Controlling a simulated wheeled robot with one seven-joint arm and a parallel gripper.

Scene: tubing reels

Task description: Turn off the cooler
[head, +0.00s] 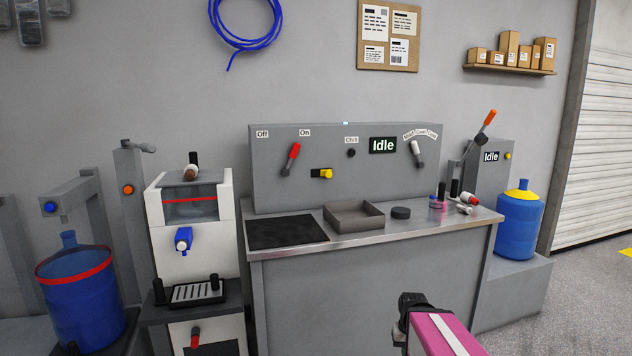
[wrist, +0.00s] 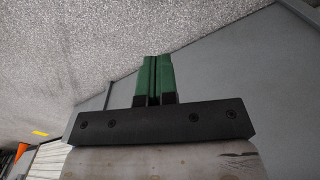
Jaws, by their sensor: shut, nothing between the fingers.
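The cooler panel (head: 345,190) stands at the back of the steel counter in the head view. Its lever with a red handle (head: 293,151) tilts up and right, toward the "On" label (head: 304,132) and away from the "Off" label (head: 262,133). A dark button (head: 351,153) sits under a "Chill" label, and the display (head: 383,145) reads "Idle". A white-handled selector (head: 416,150) points up, slightly left, below its curved labels. My gripper (wrist: 153,78) is shut and empty in the wrist view, with green fingers. In the head view, its fingertips are hidden, low in front of the counter.
The counter holds a black mat (head: 285,232), a grey tray (head: 354,216), a black puck (head: 400,212) and several small parts at right. A yellow-black knob (head: 322,173) sits below the red lever. A white dispenser (head: 195,230) stands left; a blue jug (head: 519,222) stands right.

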